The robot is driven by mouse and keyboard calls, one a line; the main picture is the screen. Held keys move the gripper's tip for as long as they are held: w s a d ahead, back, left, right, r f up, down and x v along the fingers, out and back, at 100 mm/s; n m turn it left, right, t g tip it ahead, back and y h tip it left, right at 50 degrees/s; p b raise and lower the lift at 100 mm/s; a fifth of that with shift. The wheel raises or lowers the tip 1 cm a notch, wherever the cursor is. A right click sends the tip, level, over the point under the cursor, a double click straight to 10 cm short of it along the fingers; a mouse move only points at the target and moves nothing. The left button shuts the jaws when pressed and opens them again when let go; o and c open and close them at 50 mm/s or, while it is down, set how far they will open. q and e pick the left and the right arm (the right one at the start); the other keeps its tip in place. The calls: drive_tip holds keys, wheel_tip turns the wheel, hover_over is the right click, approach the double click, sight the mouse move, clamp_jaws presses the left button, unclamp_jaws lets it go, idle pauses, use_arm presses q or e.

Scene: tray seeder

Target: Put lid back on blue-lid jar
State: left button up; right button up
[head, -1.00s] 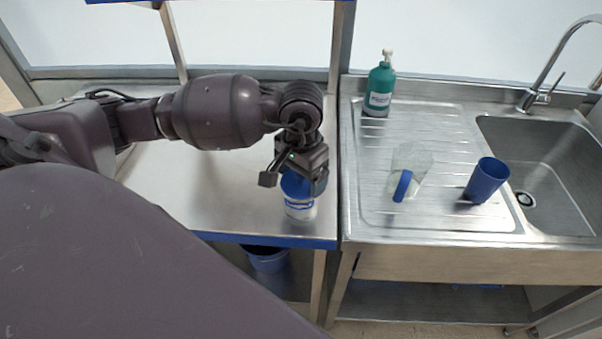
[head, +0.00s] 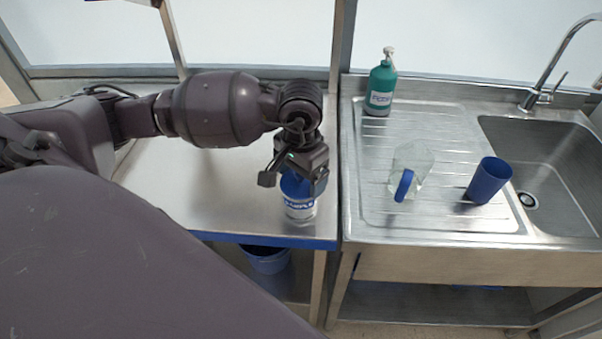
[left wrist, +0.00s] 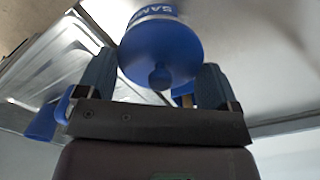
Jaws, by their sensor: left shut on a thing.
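The white jar (head: 300,210) with blue lettering stands upright near the front right corner of the left table. Its blue lid (head: 293,186) is at the jar's top, directly under my left gripper (head: 297,180). In the left wrist view the round blue lid (left wrist: 160,50) with its knob lies between the two fingers of my left gripper (left wrist: 155,82), and part of the jar's lettering shows beyond it. The gripper is shut on the lid. Whether the lid is fully seated cannot be told. My right gripper is not in view.
A teal pump bottle (head: 380,88), a clear jug (head: 414,160) with a blue handle and a blue cup (head: 488,181) stand on the steel drainboard beside the sink (head: 550,155). A blue bin (head: 268,262) is below the table. The table left of the jar is clear.

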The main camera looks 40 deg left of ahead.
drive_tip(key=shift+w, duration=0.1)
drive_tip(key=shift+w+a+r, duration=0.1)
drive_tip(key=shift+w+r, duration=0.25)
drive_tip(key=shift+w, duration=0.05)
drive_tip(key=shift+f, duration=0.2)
use_arm(q)
drive_tip(key=shift+b, duration=0.35)
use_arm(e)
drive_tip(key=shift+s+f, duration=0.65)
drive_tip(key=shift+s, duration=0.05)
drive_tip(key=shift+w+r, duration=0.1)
